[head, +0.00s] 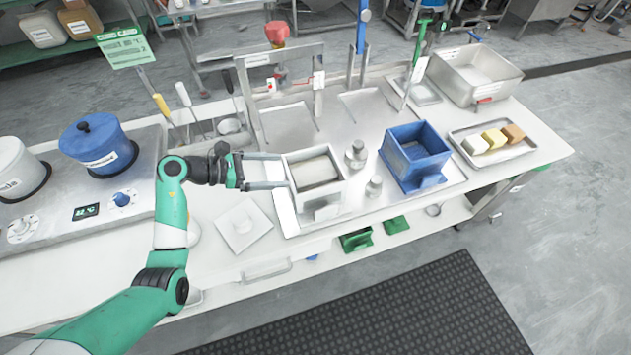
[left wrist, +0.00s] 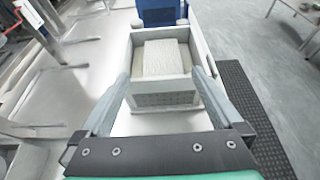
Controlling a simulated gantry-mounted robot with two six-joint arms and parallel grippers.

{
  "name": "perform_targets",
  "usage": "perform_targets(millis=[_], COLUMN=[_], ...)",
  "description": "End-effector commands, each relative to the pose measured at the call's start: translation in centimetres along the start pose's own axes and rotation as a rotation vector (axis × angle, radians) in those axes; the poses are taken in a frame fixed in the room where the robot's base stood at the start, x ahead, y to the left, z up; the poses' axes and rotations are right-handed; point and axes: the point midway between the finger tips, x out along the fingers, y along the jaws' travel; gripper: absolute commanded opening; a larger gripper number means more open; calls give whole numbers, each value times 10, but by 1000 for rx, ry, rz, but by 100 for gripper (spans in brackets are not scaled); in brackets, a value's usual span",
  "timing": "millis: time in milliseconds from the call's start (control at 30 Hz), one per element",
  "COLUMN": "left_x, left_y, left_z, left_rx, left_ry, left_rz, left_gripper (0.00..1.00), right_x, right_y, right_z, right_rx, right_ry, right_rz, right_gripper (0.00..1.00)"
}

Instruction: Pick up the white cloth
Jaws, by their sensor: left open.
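My left gripper (head: 285,170) is open and empty, at the left side of a white open-topped box (head: 318,202) on the counter. In the left wrist view, the fingers of my left gripper (left wrist: 160,78) show apart, with the white box (left wrist: 165,101) between and beyond them. A pale, ribbed block that looks like folded cloth (head: 315,171) lies inside the box; it also shows in the wrist view (left wrist: 165,58). A small white block (head: 475,145) lies on a metal tray at the right; I cannot tell whether it is cloth. My right gripper is not in view.
A blue open box (head: 415,155) and small metal weights (head: 356,154) stand right of the white box. The metal tray (head: 530,147) also holds yellow (head: 494,138) and brown (head: 513,132) blocks. A square white lid-like plate (head: 242,224) lies front left. A blue pot (head: 97,147) stands left.

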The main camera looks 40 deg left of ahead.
Motion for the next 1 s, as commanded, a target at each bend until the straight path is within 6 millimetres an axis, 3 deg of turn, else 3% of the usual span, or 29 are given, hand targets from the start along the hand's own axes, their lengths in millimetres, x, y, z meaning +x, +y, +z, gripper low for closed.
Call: perform_targets(millis=[300,567,833,1000], left_x=[52,66,108,116], left_y=[-2,-1,-2,-2], left_z=[-1,1,-3,-1], left_rx=[2,2,2,1], left_ry=[-1,-1,-1,-1], left_rz=[-6,-3,-4,-2], left_gripper=[100,100,100,100], right_x=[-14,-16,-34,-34], right_y=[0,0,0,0], right_z=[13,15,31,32], right_rx=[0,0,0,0], right_ry=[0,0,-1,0], right_rz=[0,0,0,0], right_gripper=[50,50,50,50])
